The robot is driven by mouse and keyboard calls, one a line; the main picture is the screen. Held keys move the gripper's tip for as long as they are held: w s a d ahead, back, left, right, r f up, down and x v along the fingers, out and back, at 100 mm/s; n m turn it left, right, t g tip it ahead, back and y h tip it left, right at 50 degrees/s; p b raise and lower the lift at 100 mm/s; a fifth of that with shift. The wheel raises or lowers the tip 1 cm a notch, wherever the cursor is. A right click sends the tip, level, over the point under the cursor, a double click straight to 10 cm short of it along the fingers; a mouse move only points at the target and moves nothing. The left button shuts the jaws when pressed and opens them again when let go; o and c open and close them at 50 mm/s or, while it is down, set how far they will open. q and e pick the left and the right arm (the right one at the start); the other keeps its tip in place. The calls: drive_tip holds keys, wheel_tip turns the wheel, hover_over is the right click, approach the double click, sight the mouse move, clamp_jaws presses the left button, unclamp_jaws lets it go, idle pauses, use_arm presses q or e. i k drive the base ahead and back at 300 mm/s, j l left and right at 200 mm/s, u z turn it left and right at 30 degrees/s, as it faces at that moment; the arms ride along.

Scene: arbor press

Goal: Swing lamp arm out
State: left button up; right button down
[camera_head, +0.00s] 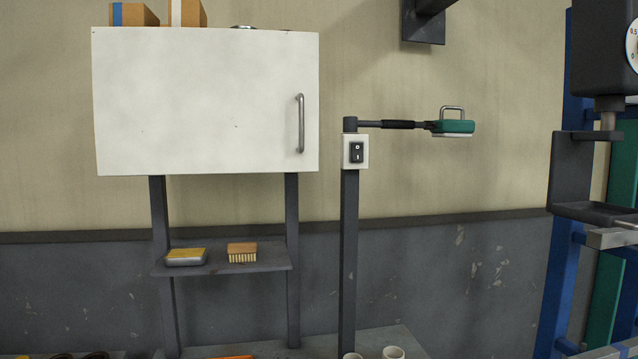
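A lamp arm (403,124) reaches out to the right from the top of a dark upright post (349,250). It is a thin grey bar with a black sleeve, about level. At its right end is a green lamp head (453,127) with a metal handle (452,111) on top and a pale underside. A white switch plate with a black rocker switch (356,152) is on the post just below the arm. Neither of my grippers is in view.
A white wall cabinet (205,100) with a bar handle (301,123) is left of the post. Below it a shelf (220,267) holds a yellow-topped tin (186,257) and a brush (242,252). The press (600,130) stands at right. White cups (393,352) are at the bottom. Space around the lamp head looks clear.

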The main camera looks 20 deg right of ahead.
sight(350, 124)
drive_tip(key=z, duration=1.35)
